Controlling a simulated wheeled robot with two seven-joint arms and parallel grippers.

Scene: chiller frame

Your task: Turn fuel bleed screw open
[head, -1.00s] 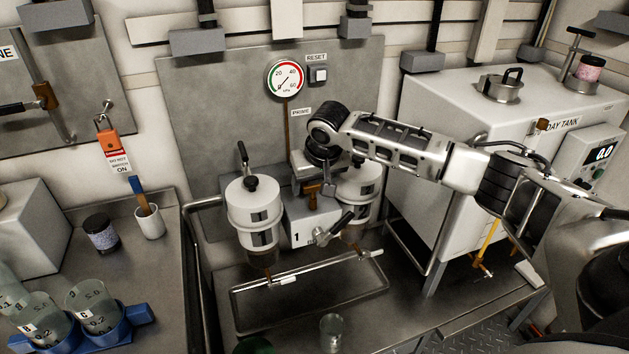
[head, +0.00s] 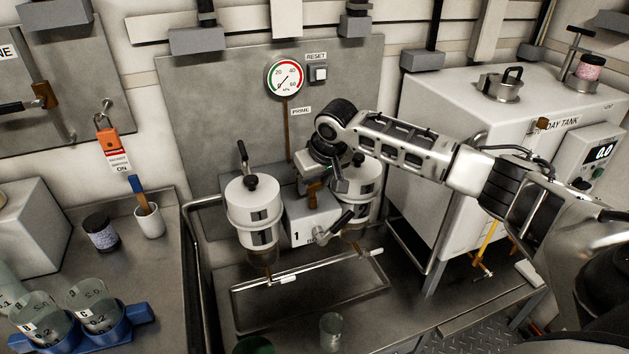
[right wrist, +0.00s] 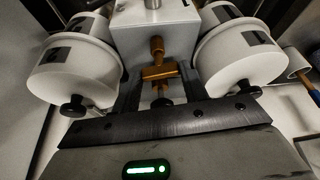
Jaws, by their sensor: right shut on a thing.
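The brass fuel bleed screw (right wrist: 157,73) projects from the grey filter head (right wrist: 155,25) between two white canisters. It also shows, partly covered, in the head view (head: 313,189). My right gripper (right wrist: 161,85) reaches it from above in the head view (head: 320,184). Its two dark fingers stand on either side of the screw's crosspiece and are shut on it. The contact itself is small and dark in the wrist view. My left gripper is in neither view.
The left canister (head: 252,215) and right canister (head: 359,190) flank the screw closely. A lever handle (head: 335,228) sits below it. A drip tray (head: 312,313) lies underneath, with a small glass (head: 333,332) in front. The day tank (head: 455,125) stands right.

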